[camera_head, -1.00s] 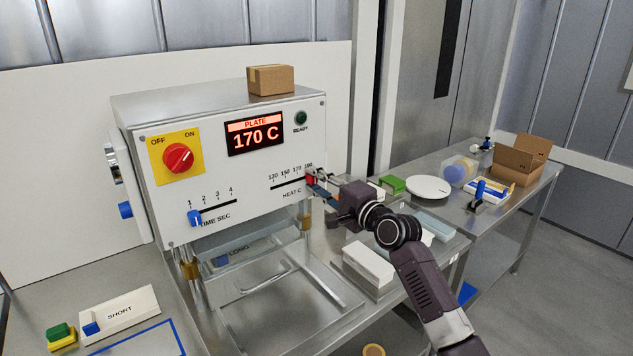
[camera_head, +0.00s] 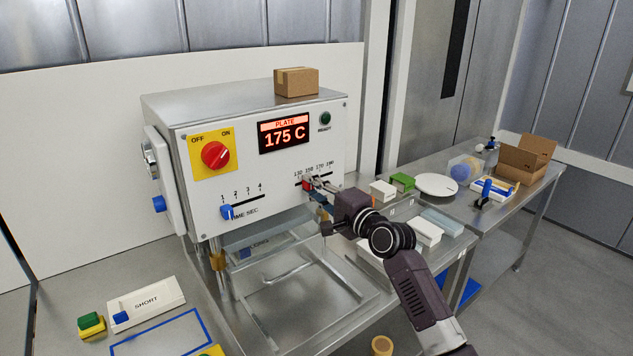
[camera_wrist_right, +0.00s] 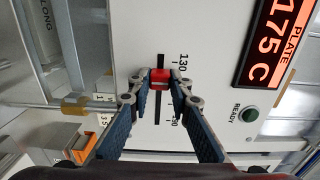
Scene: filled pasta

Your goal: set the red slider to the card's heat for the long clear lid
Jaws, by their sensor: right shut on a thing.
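The red slider (camera_head: 307,186) sits in the HEAT C slot on the sealing machine's front, close to the 150 mark. It also shows in the wrist view (camera_wrist_right: 160,77), between the 130 and 190 labels; the fingers cover the labels between. My right gripper (camera_head: 314,187) is shut on the slider, one finger on each side of it, as the wrist view shows (camera_wrist_right: 160,82). The plate display (camera_head: 285,134) reads 175 C. The heat card cannot be made out, and I cannot identify the long clear lid for sure. My left gripper is out of view.
A red knob (camera_head: 215,155) and a blue time slider (camera_head: 226,212) are on the same panel. A small carton (camera_head: 296,82) stands on top. A SHORT block (camera_head: 147,303) lies front left.

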